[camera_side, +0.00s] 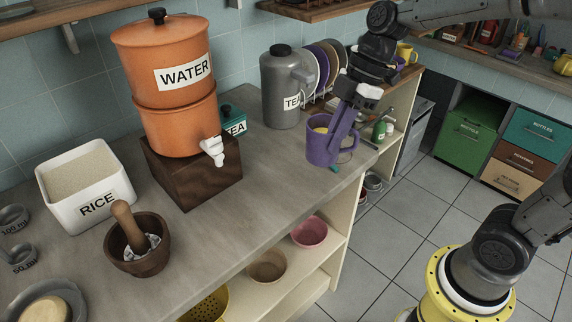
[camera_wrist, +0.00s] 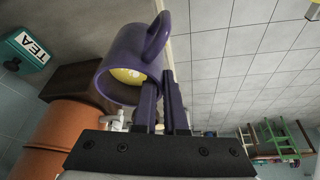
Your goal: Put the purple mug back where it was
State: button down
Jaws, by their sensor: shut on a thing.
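The purple mug (camera_side: 318,150) is near the right end of the counter in the side view, roughly upright; I cannot tell whether its base touches the counter. Something yellow shows inside it. My gripper (camera_side: 341,128) comes down from above and is shut on the mug's wall at the rim. In the wrist view the mug (camera_wrist: 112,72) is at the upper left with its handle toward the top, and the fingers of my gripper (camera_wrist: 164,88) reach its rim, one finger in front of the opening. The place where the mug stood before is not marked in these frames.
An orange water dispenser (camera_side: 172,90) stands on a wooden block (camera_side: 190,172). A grey tea canister (camera_side: 282,88) and a plate rack (camera_side: 322,100) stand behind the mug. The counter's front middle (camera_side: 250,220) is clear.

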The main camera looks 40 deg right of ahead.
aim_at(309, 136)
jog(key=w, duration=0.2)
jog(key=w+f, duration=0.1)
jog(key=w+a+f, duration=0.1)
jog(key=w, duration=0.1)
jog(key=shift+w+f, duration=0.25)
jog(key=shift+w, duration=0.05)
jog(key=shift+w+a+f, duration=0.15)
jog(key=shift+w+f, duration=0.7)
jog(key=shift+f, duration=0.65)
jog(key=shift+w+a+f, duration=0.15)
jog(key=shift+w+f, duration=0.75)
jog(key=shift+f, duration=0.6)
jog(key=shift+w+a+f, duration=0.15)
jog(key=shift+w+f, duration=0.7)
jog(key=shift+f, duration=0.65)
jog(key=c, duration=1.4)
grip_release()
jog(key=shift+f, duration=0.2)
jog(key=o, duration=0.4)
jog(key=shift+r, duration=0.15)
